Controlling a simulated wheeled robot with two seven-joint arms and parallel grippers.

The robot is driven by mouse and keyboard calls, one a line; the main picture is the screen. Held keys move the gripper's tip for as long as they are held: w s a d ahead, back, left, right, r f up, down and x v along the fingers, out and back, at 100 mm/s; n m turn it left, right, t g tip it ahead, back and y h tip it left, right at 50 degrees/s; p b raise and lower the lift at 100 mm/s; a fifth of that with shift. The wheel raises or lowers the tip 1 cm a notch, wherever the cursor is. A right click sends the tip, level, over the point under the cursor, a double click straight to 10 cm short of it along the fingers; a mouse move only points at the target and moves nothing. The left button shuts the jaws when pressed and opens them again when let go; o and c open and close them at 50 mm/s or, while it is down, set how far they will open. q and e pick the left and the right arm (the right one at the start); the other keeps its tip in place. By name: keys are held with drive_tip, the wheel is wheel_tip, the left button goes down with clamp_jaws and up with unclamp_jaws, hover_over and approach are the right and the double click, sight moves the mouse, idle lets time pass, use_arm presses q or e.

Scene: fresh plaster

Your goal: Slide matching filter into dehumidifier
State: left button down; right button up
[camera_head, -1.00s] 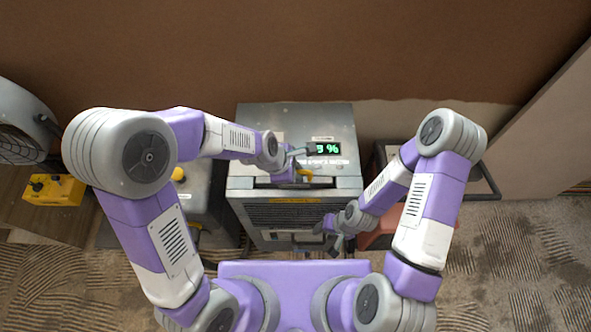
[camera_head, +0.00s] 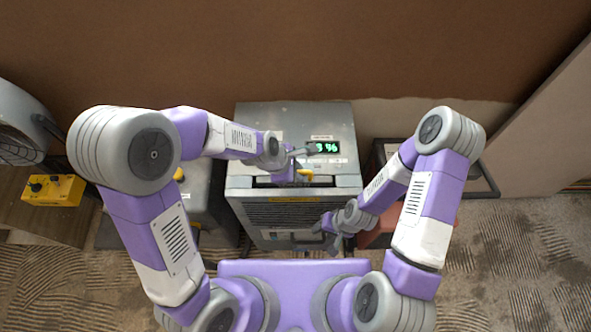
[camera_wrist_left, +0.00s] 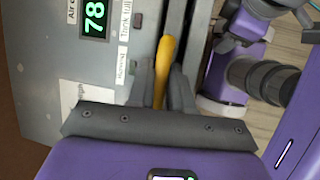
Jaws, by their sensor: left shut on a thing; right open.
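The dehumidifier (camera_head: 250,118) is a grey metal box in the middle of the head view, with a green-lit display (camera_head: 326,147) and a dark slot across its top front. The display also shows in the left wrist view (camera_wrist_left: 95,18). My left gripper (camera_head: 303,174) is at the slot, shut on a yellow tab (camera_wrist_left: 164,62), which stands between its fingers in the wrist view. The tab appears to be the filter's pull; the filter's body is hidden, so I cannot tell how deep it sits. My right gripper (camera_head: 331,242) is open and empty by the dehumidifier's front right.
A grey machine (camera_head: 205,205) stands close on the left. A yellow box with black knobs (camera_head: 54,190) and a fan (camera_head: 22,125) are further left. A reddish thing (camera_head: 376,238) and a dark frame (camera_head: 486,180) are on the right, partly behind my right arm. Carpet is clear at far right.

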use_arm(q)
drive_tip(key=shift+f+b, duration=0.3)
drive_tip(key=shift+f, duration=0.2)
drive_tip(key=c, duration=1)
unclamp_jaws()
drive_tip(key=shift+o, duration=0.2)
drive_tip(key=p+v, duration=0.2)
drive_tip(key=v, duration=0.5)
drive_tip(key=shift+r+p, duration=0.3)
drive_tip(key=shift+p, duration=0.1)
drive_tip(key=shift+s+f, duration=0.1)
drive_tip(key=shift+s, duration=0.05)
